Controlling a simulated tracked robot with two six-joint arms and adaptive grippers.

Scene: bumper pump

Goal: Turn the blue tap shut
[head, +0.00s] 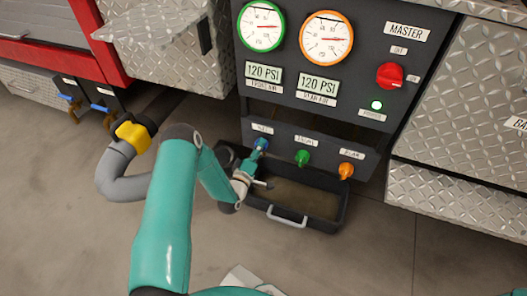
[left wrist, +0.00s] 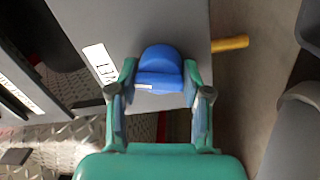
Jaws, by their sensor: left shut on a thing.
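The blue tap (head: 262,144) is the leftmost of three taps on the dark lower panel. My left gripper (head: 258,158) reaches it from below and is shut on it. In the left wrist view the blue tap (left wrist: 160,68) sits between the two fingers (left wrist: 160,85), which touch its sides. A small white mark shows on the tap's near edge. The fingers hide part of the tap in the head view. My right gripper is not in view.
The green tap (head: 302,157) and orange tap (head: 346,170) stand to the right. A black tray (head: 330,222) with a handle lies on the floor below. A grey hose with a yellow coupling (head: 134,133) is at left. Gauges and a red master switch (head: 390,76) are above.

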